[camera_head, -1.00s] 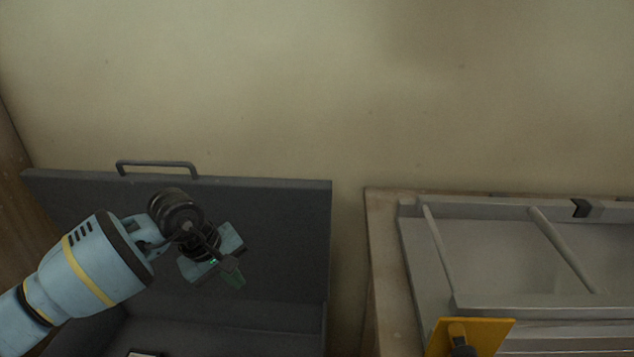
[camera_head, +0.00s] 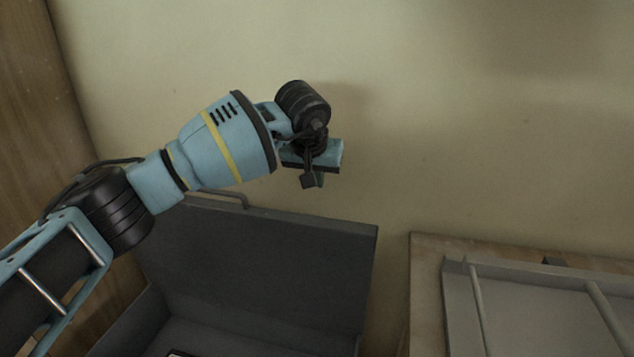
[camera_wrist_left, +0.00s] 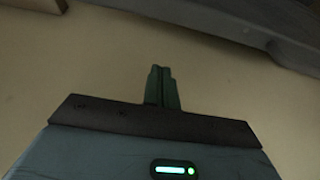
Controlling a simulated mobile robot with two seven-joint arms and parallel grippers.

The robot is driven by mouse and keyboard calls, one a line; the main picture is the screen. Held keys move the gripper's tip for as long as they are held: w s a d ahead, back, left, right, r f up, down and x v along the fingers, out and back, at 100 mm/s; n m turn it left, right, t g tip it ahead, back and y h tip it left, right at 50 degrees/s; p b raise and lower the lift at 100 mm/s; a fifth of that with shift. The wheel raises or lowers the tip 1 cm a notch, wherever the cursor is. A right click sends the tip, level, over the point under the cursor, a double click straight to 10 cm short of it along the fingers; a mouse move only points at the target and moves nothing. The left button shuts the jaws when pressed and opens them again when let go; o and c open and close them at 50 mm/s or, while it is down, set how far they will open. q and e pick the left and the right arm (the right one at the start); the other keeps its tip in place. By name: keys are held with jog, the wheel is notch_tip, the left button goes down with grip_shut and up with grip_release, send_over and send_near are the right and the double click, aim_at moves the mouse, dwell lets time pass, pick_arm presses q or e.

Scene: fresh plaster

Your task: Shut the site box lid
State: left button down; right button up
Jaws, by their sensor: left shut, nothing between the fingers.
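The dark grey site box (camera_head: 130,325) stands at the lower left of the head view with its lid (camera_head: 270,262) raised, leaning back near the wall. A handle (camera_head: 222,193) sits on the lid's top edge, partly hidden by my left arm. My left gripper (camera_head: 313,181) is shut and empty, above the lid's top edge and in front of the wall. In the left wrist view its closed green fingers (camera_wrist_left: 162,88) show against the plaster, with a grey edge at the upper right that I cannot surely name. My right gripper is not in view.
A wooden-edged bench (camera_head: 430,243) with a grey framed rack (camera_head: 530,290) stands to the right, a narrow gap away from the box. The plaster wall (camera_head: 480,120) rises behind everything. A wooden panel (camera_head: 30,120) stands at the left.

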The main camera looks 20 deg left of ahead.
pick_arm(q)
jog(key=x, duration=0.8)
jog(key=shift+w+f, duration=0.15)
jog(key=s, duration=0.1)
jog(key=s+p, duration=0.1)
jog(key=s, duration=0.1)
jog(key=shift+s+d, duration=0.2)
jog(key=shift+s, duration=0.05)
jog(key=shift+s+f+p, duration=0.15)
jog(key=shift+s+p, duration=0.05)
jog(key=shift+p, duration=0.1)
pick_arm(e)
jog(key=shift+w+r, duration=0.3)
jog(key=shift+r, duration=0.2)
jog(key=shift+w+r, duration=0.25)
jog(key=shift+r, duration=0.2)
pick_arm(q)
jog(key=shift+s+f, duration=0.1)
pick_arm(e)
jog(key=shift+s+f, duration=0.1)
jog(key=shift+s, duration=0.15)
